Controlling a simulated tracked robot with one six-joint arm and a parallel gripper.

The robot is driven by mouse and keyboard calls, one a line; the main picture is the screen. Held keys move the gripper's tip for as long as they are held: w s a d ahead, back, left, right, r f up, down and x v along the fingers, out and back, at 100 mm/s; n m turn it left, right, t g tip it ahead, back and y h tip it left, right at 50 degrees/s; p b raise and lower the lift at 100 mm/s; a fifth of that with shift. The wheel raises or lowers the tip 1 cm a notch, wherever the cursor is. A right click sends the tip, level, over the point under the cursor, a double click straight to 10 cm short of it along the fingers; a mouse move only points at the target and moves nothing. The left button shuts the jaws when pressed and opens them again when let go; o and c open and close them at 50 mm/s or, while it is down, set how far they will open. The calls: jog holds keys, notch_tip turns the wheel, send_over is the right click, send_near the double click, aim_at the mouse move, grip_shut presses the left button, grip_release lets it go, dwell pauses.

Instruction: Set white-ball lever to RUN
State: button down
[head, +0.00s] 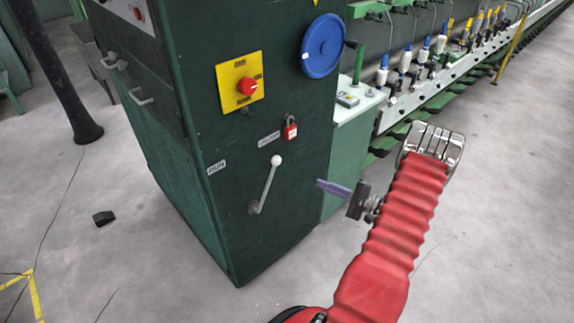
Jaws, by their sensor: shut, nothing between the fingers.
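The lever (267,184) is on the front of the dark green cabinet (200,110). Its metal rod rises from a low pivot, leaning right, to a white ball (276,160) at its top end. A small label plate (268,138) lies above the ball and another (217,167) to its left; their lettering is too small to read. My gripper (320,184) is shut and empty, its purplish fingers pointing left. In the picture it is right of the white ball and a little lower, with a visible gap between them.
A red padlock (290,130) hangs above and right of the ball. A yellow plate with a red rotary switch (246,86) and a blue handwheel (322,46) are higher up. The spinning frame (440,65) runs to the back right. The grey floor at right is clear.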

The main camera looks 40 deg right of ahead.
jog(key=shift+w+d+r+n+t, duration=0.1)
jog(key=shift+d+r+n+t, duration=0.15)
jog(key=shift+r, duration=0.3)
jog(key=shift+w+d+r+n+t, duration=0.15)
jog(key=shift+d+r+n, duration=0.15)
jog(key=shift+r, duration=0.25)
jog(key=shift+a, duration=0.1)
jog(key=s+a+r+x, duration=0.1)
jog(key=a+x, duration=0.1)
jog(key=x, duration=1)
jog(key=shift+w+a, duration=0.3)
jog(key=shift+w, duration=0.05)
